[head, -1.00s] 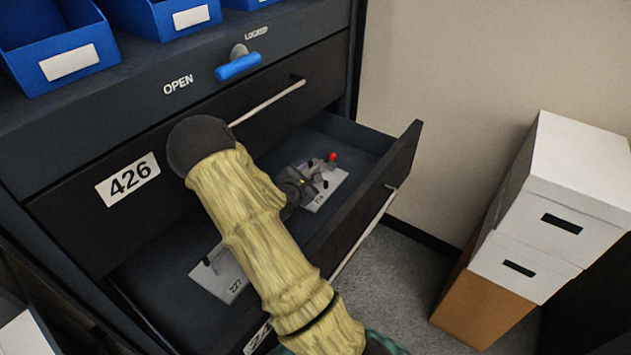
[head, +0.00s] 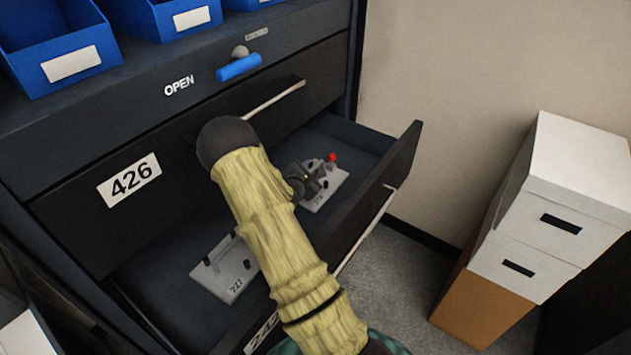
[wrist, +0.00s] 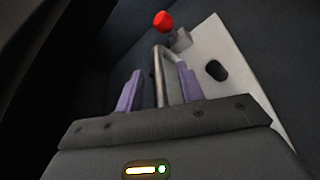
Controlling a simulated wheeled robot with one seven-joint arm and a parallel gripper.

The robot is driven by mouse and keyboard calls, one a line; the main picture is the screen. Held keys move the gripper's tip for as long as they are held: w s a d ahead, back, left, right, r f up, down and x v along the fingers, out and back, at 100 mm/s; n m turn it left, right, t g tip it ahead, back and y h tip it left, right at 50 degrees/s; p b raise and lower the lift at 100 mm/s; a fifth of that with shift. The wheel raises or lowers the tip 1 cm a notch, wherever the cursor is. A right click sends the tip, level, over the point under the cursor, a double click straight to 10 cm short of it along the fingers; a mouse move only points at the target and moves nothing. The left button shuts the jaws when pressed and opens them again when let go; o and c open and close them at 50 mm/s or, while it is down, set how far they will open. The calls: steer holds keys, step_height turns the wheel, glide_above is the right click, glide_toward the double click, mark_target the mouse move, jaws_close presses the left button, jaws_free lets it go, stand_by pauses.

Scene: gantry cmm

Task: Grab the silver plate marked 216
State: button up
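A silver plate (head: 325,195) with a red knob (head: 333,157) lies at the far end of the open drawer; its label is too small to read surely. My gripper (head: 318,172) is over this plate. In the wrist view my gripper (wrist: 158,88) has its two purple fingers apart, with a metal bar handle (wrist: 158,65) between them. A gap shows beside the bar, so the fingers do not look closed on it. The plate (wrist: 225,60) and red knob (wrist: 163,21) also show there. A second silver plate (head: 225,268), its label apparently 227, lies nearer, partly behind my arm.
The drawer's front wall (head: 400,160) stands to the right of the plates. Above is a shut drawer labelled 426 (head: 130,180) with a bar handle (head: 275,97). A blue lever (head: 238,67) points to OPEN. White boxes (head: 570,190) stand at right.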

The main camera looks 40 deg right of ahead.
jaws_close()
stand_by(1.4)
steer(key=shift+r, duration=0.1)
